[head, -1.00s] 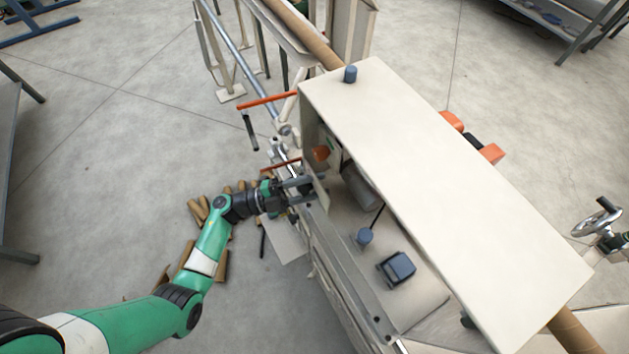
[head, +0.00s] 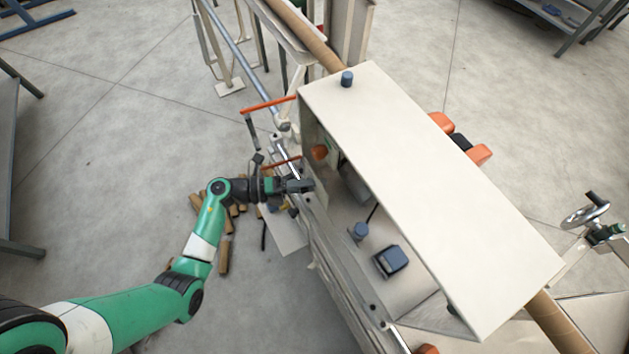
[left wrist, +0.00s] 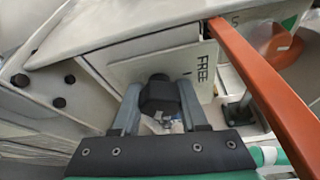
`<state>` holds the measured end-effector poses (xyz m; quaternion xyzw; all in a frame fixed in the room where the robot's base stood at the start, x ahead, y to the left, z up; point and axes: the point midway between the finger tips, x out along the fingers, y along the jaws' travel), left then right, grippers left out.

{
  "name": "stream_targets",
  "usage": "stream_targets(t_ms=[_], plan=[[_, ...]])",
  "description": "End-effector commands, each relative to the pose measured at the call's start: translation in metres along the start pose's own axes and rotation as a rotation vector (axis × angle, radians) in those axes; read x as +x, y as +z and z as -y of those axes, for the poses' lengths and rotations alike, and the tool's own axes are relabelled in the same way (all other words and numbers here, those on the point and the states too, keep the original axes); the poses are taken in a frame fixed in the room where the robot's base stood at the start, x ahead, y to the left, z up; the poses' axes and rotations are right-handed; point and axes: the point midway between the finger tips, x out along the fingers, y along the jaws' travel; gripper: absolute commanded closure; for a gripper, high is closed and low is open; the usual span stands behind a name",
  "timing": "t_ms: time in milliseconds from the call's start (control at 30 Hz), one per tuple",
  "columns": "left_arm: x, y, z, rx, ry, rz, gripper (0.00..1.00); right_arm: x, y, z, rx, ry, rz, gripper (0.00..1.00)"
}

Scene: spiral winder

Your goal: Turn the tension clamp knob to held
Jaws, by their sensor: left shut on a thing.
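The tension clamp knob (left wrist: 160,94) is dark and faceted, in front of a pale plate (left wrist: 140,70) in the left wrist view. The plate carries the word FREE (left wrist: 203,70) to the right of the knob; no held mark is readable. My left gripper (left wrist: 160,104) has one finger on each side of the knob and is shut on it. In the head view my left gripper (head: 303,186) is at the left side of the machine and hides the knob. My right gripper is not in view.
An orange bar (left wrist: 262,88) runs close by on the right of the left wrist view. The machine's long cream cover (head: 420,180) lies right of the gripper. Cardboard tubes (head: 224,255) lie on the floor below the arm. Open floor is to the left.

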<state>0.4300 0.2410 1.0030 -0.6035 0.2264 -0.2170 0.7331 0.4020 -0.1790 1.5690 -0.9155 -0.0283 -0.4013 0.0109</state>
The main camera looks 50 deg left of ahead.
Motion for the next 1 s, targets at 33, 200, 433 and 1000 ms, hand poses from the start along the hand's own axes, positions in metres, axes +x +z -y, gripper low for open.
stream_targets(t_ms=[33, 200, 433, 1000], plan=[[-0.0001, 0.0001, 0.0004, 0.011, 0.005, 0.0, 1.0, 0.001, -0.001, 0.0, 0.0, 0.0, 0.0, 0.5], [0.0, 0.0, -0.0004, 0.035, 0.015, 0.0, 1.0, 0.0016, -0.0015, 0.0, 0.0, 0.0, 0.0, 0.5], [0.0, -0.0001, -0.0007, 0.04, 0.016, 0.0, 1.0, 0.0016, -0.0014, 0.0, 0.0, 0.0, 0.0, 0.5], [0.0001, 0.0, -0.0005, 0.038, 0.015, 0.0, 0.45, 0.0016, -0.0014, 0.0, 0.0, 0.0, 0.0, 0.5]])
